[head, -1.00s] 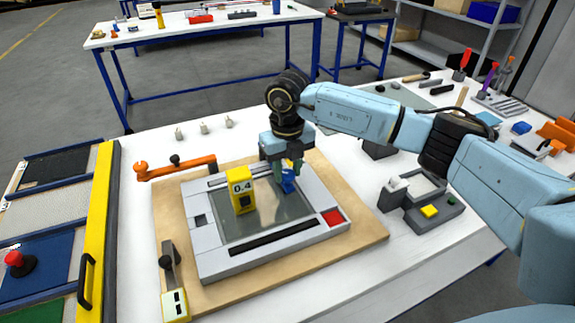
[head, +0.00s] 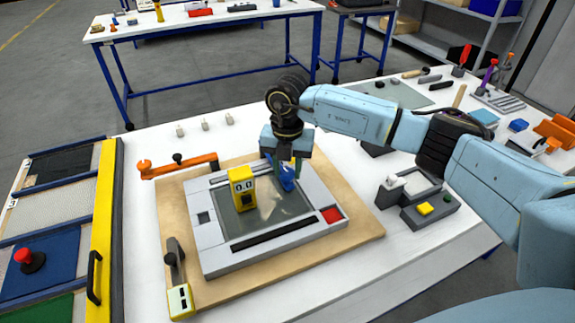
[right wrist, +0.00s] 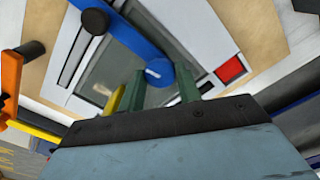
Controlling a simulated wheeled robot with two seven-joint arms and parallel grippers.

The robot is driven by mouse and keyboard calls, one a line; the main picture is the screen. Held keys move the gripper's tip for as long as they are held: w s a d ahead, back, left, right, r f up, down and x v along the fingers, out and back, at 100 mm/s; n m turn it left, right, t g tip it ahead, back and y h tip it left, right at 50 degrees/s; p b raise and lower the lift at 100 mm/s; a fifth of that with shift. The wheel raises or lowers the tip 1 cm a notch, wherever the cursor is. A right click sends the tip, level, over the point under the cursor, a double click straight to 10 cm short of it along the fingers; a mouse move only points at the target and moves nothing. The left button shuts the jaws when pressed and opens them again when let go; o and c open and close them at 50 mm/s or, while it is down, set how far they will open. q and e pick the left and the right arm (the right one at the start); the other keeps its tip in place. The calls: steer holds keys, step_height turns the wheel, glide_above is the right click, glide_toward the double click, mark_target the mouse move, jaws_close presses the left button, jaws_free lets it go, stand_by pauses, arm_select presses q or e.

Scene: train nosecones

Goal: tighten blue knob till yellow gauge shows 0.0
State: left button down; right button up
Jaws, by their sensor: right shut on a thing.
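The yellow gauge (head: 242,192) stands upright on the grey fixture (head: 216,240), and its small display appears to read 0.0. The blue knob (head: 287,181) is just right of the gauge, partly hidden by my right gripper (head: 287,166). That gripper points down and is shut on the knob. In the right wrist view, the knob's round blue top with a white mark (right wrist: 158,72) sits between the two green fingers (right wrist: 161,88). A blue bar runs from it to the upper left. My left gripper is not in view.
The fixture lies on a tan board (head: 345,205) on the white table. An orange handle (head: 180,165) lies behind left, and a yellow-ended lever (head: 179,295) is at front left. A grey box with a yellow button (head: 426,208) stands to the right.

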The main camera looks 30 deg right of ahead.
mark_target(287, 172)
stand_by(0.4)
steer(key=o, duration=1)
step_height(287, 172, up, 14)
steer(key=shift+f, duration=0.25)
steer(key=shift+f, duration=0.1)
